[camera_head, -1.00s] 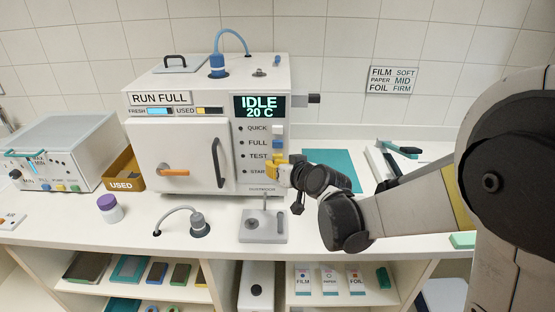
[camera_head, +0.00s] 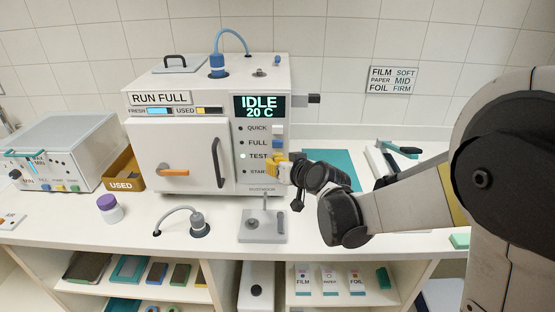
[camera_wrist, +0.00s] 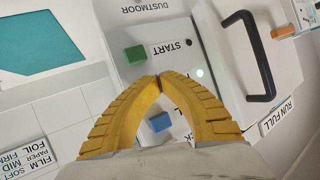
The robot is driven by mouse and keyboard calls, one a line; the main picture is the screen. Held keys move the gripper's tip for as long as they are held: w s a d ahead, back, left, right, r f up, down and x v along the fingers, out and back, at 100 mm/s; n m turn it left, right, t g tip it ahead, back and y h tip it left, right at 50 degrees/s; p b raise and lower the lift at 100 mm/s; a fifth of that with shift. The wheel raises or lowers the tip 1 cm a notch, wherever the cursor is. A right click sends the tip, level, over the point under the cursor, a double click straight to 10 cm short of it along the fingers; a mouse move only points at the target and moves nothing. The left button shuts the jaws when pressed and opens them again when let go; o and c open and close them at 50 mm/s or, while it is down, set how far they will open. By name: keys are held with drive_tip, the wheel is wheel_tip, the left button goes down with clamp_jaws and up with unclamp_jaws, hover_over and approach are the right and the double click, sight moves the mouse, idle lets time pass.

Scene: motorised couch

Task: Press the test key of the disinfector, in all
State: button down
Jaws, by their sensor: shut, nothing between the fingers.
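The white disinfector (camera_head: 178,150) stands on the counter, with its display (camera_head: 259,106) reading IDLE 20 C. Its right-hand panel has the labels QUICK, FULL, TEST (camera_head: 258,156) and START. The small lamp beside TEST (camera_head: 242,156) is lit; it also shows as a glowing dot in the wrist view (camera_wrist: 200,72). My gripper (camera_head: 272,170) is shut and empty, its yellow fingertips (camera_wrist: 160,80) at the panel by the TEST row. The test key is hidden behind the fingers, so I cannot tell whether they touch it. The green start key (camera_wrist: 135,55) and blue full key (camera_wrist: 160,122) lie on either side.
The disinfector's door is shut, with a black handle (camera_head: 219,162) left of the keys. A grey stand (camera_head: 262,227) with an upright rod is below the panel. A hose fitting (camera_head: 199,225) and purple-capped jar (camera_head: 109,209) stand on the counter.

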drive_tip(key=shift+s, duration=0.9)
drive_tip(key=s, duration=0.5)
drive_tip(key=shift+a, duration=0.1)
idle(0.7)
drive_tip(key=s+d+m+g+h, duration=0.1)
drive_tip(key=s+d+g+h, duration=0.1)
drive_tip(key=s+d, duration=0.7)
drive_tip(key=s+d+m+g+h, duration=0.2)
drive_tip(key=s+d+h, duration=0.2)
drive_tip(key=s+d, duration=0.6)
drive_tip(key=s, duration=0.6)
drive_tip(key=shift+d+r+g, duration=0.15)
drive_tip(key=shift+d+g, duration=0.05)
drive_tip(key=shift+g, duration=0.2)
